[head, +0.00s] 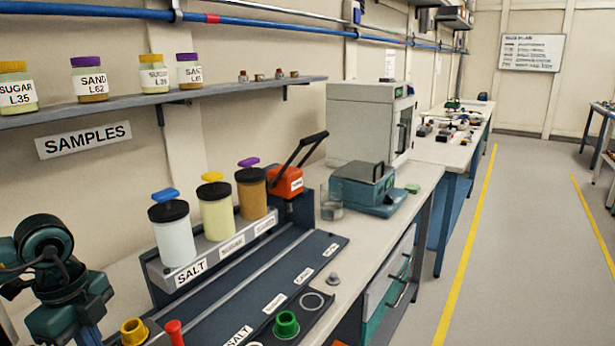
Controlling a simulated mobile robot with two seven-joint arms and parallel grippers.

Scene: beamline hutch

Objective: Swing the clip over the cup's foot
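A green cup (286,323) stands in the dark tray at the bottom of the head view, by a pale ring marking. A yellow cup (134,331) is near the bottom left edge, partly cut off. A red upright knob or handle (174,330) stands beside it; I cannot tell whether it belongs to a clip. No clip over a cup's foot can be made out. Part of my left arm shows at the far left, but its fingertips are not visible. My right gripper is not in view.
Canisters of salt (175,243), sugar (217,222) and a third powder (252,200) stand on a rack behind the dark tray (275,273). An orange lever device (286,181), a glass beaker (331,205) and a teal instrument (364,187) are farther back. The floor at right is clear.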

